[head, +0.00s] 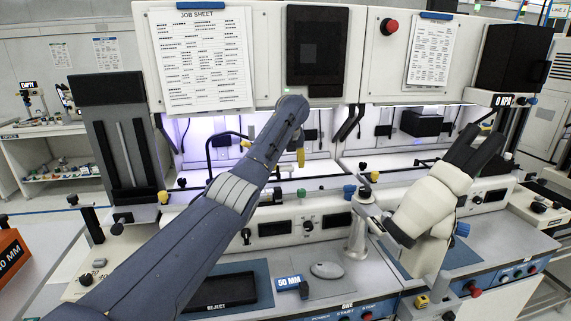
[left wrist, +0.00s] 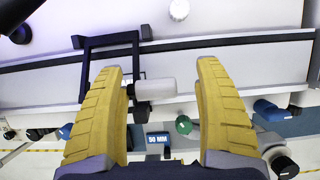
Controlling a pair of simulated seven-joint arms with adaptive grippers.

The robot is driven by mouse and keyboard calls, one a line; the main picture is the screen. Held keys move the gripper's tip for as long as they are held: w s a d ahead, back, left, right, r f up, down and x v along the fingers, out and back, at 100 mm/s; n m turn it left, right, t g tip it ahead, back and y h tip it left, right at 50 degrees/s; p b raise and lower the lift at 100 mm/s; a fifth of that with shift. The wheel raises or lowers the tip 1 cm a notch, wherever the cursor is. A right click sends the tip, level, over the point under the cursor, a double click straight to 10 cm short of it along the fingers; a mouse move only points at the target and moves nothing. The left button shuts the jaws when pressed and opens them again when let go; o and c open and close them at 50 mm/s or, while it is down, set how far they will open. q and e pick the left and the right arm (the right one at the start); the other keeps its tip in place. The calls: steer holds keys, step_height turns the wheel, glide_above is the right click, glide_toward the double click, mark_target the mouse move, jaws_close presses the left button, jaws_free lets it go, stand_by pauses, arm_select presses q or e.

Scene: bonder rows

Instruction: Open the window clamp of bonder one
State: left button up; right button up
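My left gripper (head: 300,156) reaches over bonder one from the left; only part of its yellow fingers shows in the head view, the rest hidden behind my arm. In the left wrist view the two yellow fingers (left wrist: 158,75) are wide apart. A pale cylindrical grip (left wrist: 155,89) lies between them, nearer the left-hand finger; I cannot tell whether it touches. It appears joined to a black bar frame (left wrist: 112,42); I cannot tell for sure that this is the window clamp, or whether it is open. My right gripper does not show.
A green knob (head: 349,191) and a blue 50 MM block (head: 288,282) are at bonder one's front. A dark reject tray (head: 222,291) and a grey mouse-like puck (head: 326,270) lie on its bench. A cream microscope-like unit (head: 430,208) stands to the right.

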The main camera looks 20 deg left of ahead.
arm_select(q)
steer(key=shift+a, duration=0.2)
stand_by(0.3)
steer(key=v, duration=1.2)
